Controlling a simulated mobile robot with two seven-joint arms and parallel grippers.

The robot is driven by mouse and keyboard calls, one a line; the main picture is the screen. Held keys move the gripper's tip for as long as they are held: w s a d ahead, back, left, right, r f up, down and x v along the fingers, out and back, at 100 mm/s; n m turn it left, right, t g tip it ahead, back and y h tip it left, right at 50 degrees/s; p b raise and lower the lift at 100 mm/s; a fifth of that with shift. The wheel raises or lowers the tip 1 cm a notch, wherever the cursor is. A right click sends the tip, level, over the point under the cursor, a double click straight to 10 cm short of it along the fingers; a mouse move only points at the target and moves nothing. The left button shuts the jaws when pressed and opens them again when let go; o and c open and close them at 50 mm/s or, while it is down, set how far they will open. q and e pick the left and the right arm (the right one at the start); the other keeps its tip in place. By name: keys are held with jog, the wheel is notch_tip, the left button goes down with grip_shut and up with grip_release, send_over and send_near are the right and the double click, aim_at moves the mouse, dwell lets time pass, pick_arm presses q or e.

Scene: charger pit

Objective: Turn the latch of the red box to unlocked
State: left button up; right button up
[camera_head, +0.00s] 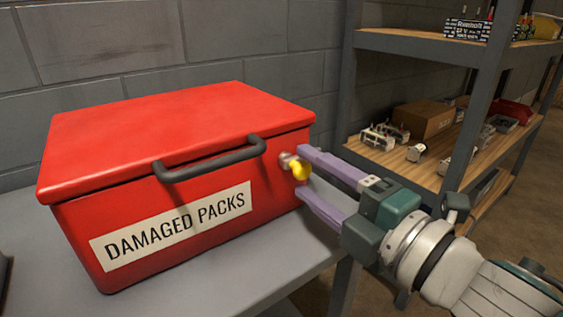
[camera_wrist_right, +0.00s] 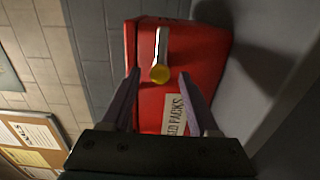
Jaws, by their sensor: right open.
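The red box (camera_head: 190,190) stands closed on a grey table, with a dark handle (camera_head: 210,158) and a "DAMAGED PACKS" label on its front. Its latch (camera_head: 297,166), a metal piece with a yellow end, sits on the front near the right corner. My right gripper (camera_head: 302,172) is open at the latch, its two purple fingers apart above and below the yellow end. In the right wrist view the red box (camera_wrist_right: 200,60) fills the middle, and the latch (camera_wrist_right: 160,62) shows between and beyond the fingertips of my right gripper (camera_wrist_right: 158,75). Contact cannot be told. My left gripper is not in view.
A shelf rack (camera_head: 400,42) with wooden boards stands at the right, holding a cardboard box (camera_head: 424,118) and several small parts. A grey block wall (camera_head: 240,45) is behind the box. The grey table (camera_head: 200,290) is bare in front of the box.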

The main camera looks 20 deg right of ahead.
jog(key=v, duration=0.7)
jog(key=shift+s+p, duration=0.25)
jog(key=shift+p, duration=0.2)
jog(key=shift+d, duration=0.1)
